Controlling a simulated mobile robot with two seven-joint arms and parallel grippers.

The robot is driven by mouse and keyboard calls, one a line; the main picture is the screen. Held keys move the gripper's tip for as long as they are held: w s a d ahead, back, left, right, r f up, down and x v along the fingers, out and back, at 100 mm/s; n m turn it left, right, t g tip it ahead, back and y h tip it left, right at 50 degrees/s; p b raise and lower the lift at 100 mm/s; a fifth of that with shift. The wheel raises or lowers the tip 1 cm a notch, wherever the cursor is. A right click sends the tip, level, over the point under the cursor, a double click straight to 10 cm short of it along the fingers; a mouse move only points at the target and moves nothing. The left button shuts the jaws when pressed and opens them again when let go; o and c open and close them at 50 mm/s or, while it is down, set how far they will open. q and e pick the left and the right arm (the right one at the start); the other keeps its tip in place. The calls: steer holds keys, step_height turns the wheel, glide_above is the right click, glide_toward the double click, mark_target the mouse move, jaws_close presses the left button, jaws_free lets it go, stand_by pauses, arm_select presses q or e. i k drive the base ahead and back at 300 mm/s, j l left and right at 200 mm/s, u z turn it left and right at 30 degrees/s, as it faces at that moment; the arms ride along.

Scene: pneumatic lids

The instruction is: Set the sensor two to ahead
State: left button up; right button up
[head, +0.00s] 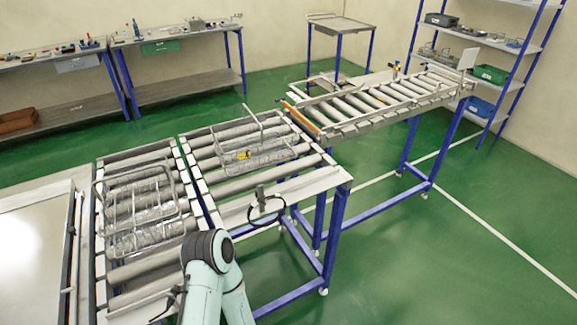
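A small dark upright sensor-like device (260,192) with a looped black cable stands on the light side plate of the middle roller conveyor. A similar small dark part (177,291) with a cable shows at the lower left, partly hidden beside my arm. No label shows which is sensor two, and both are too small to tell which way they face. One of my teal arms rises at the bottom centre, its dark joint between the two devices. No gripper fingers show in the head view.
Wire baskets sit on the left roller conveyor (121,273) and the middle one; the middle basket (262,152) has a yellow tag. Another roller conveyor (385,97) runs to the back right. Benches, a small table (341,24) and shelves line the walls. The green floor at right is clear.

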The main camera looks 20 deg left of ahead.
mark_target(172, 301)
steer(key=u, duration=0.45)
steer(key=l+u, duration=0.1)
steer(key=u, duration=0.8)
steer(key=k+u, duration=0.1)
steer(key=u, duration=0.3)
steer(key=l+u, duration=0.1)
steer(key=u, duration=0.35)
